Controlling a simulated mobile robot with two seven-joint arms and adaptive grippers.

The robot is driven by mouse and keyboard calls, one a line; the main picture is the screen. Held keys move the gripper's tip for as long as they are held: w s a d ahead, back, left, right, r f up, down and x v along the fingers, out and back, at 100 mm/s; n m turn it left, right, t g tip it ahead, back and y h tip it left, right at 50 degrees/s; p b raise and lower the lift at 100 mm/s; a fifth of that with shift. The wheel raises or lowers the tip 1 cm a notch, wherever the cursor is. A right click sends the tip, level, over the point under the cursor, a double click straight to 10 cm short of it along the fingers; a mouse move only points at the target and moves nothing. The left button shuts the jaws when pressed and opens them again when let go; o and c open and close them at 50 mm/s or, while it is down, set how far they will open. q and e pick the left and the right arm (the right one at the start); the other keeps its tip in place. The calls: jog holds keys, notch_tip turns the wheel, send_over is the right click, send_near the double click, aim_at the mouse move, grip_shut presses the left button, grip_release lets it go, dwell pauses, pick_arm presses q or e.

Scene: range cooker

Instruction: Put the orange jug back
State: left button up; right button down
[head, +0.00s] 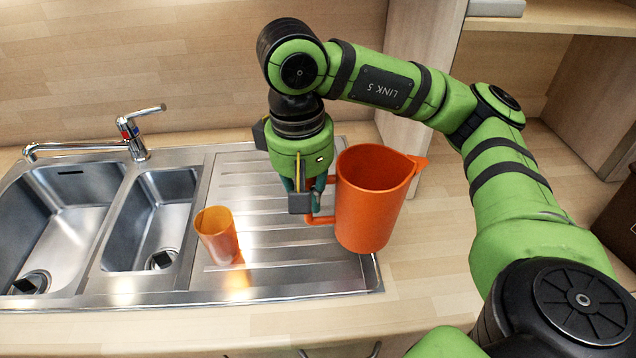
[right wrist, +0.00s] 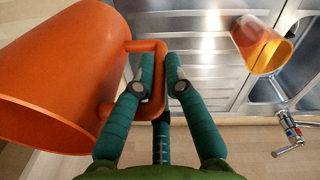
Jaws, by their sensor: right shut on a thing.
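The orange jug (head: 368,205) is held upright at the right end of the metal drainboard (head: 310,280), its spout pointing right. I cannot tell for sure whether its base touches the surface. My right gripper (head: 301,203) is shut on the jug's handle, on the jug's left side. My left gripper is not in view.
An orange cup (head: 217,236) stands on the drainboard left of the jug. Two sink basins (head: 70,215) and a tap (head: 130,130) lie further left. A wooden panel (head: 422,60) and shelf (head: 560,15) stand behind on the right.

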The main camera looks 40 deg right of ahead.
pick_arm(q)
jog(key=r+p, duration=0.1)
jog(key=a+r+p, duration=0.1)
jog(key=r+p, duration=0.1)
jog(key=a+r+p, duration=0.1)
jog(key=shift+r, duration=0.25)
pick_arm(e)
jog(key=w+a+f, duration=0.4)
jog(key=w+f, duration=0.6)
jog(key=shift+w+f, duration=0.35)
jog(key=shift+w, duration=0.05)
jog(key=shift+a, duration=0.15)
jog(key=shift+f, duration=0.2)
jog(key=c, duration=1.3)
grip_release()
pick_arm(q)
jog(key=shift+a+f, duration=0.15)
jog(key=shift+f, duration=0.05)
